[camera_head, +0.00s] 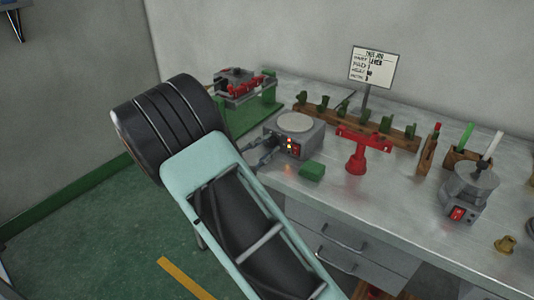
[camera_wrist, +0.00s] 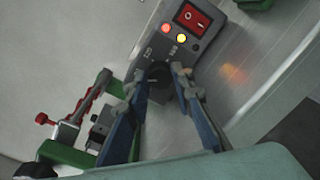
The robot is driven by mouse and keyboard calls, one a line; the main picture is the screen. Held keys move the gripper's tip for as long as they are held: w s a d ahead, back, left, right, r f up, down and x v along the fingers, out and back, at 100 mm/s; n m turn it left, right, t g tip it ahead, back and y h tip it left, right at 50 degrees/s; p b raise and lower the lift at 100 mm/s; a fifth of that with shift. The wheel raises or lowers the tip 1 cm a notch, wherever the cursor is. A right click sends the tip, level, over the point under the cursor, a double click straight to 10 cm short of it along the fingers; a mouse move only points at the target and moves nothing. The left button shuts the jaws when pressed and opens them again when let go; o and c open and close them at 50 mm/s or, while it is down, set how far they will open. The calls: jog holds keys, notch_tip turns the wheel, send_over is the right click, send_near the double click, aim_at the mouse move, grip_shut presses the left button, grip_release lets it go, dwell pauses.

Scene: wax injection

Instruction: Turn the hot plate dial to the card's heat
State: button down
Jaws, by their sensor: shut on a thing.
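The hot plate (camera_head: 295,122) is a grey box with a pale round top, standing on the bench. In the wrist view its front panel (camera_wrist: 152,48) carries a red switch and two lit lamps, one yellow and one reddish. The dark dial (camera_wrist: 160,72) sits low on that panel, partly hidden by my fingers. My gripper (camera_wrist: 160,84) is shut on the dial, one finger on each side. It also shows at the hot plate's front left in the head view (camera_head: 257,149). The card (camera_head: 373,68) stands upright on a post behind; its lines are too small to read surely.
A green block (camera_head: 312,171) and a red stand (camera_head: 358,150) are close to the right of the hot plate. A red and green clamp device (camera_head: 243,86) is behind left. A wooden rack (camera_head: 340,117) with green pieces runs behind. A grey pot (camera_head: 467,192) stands far right.

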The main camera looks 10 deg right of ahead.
jog(key=shift+m+b, duration=0.4)
jog(key=shift+m, duration=0.1)
jog(key=c, duration=1.7)
grip_release()
jog(key=shift+o, duration=0.2)
jog(key=v, duration=1.2)
